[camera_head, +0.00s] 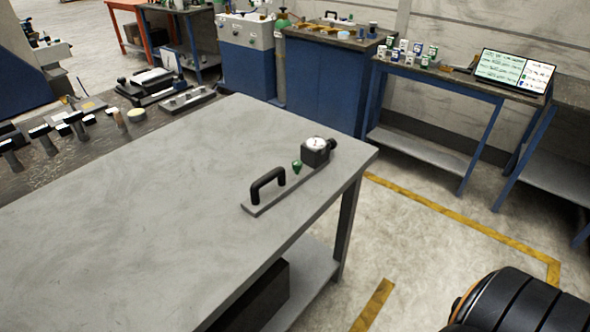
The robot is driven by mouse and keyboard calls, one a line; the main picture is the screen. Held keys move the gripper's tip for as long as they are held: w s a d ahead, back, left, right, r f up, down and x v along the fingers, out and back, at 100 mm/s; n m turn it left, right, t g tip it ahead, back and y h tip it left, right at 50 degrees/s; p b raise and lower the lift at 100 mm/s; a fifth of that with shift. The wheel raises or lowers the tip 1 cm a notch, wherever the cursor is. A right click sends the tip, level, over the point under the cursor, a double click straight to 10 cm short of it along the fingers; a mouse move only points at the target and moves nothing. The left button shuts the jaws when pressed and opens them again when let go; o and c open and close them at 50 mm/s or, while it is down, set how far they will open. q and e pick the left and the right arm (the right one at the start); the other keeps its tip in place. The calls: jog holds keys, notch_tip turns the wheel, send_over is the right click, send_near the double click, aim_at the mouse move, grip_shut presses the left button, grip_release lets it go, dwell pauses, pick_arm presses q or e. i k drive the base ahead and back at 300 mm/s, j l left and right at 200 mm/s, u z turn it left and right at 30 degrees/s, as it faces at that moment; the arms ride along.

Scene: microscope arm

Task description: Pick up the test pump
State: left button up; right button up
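The test pump (291,177) lies near the right edge of the grey table. It has a flat grey base bar, a black arched handle (267,184) at its near left end, a small green knob (296,167) in the middle and a black block with a round white gauge (317,143) at its far end. Neither gripper shows in the head view. A black rounded part at the bottom right corner looks like a piece of my own body.
The grey table top (150,220) is clear left of the pump. A dark bench (60,165) with several tools adjoins it at the left. A blue-legged table (455,82) with small containers and a screen (514,70) stands behind. Open floor (420,235) with yellow lines lies at the right.

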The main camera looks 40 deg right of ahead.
aim_at(315, 153)
jog(key=i+l+u, duration=0.15)
jog(key=l, duration=0.6)
jog(key=l+u, duration=0.2)
jog(key=l, duration=0.5)
jog(key=l+u, duration=0.15)
jog(key=l, duration=0.65)
jog(key=l+u, duration=0.2)
jog(key=l, duration=0.55)
jog(key=l+u, duration=0.15)
jog(key=l, duration=0.6)
jog(key=k+l+u, duration=0.2)
jog(key=l, duration=0.55)
jog(key=j+z, duration=0.35)
jog(key=j, duration=0.75)
jog(key=k+j+z, duration=0.15)
jog(key=j, duration=0.25)
jog(key=k, duration=0.25)
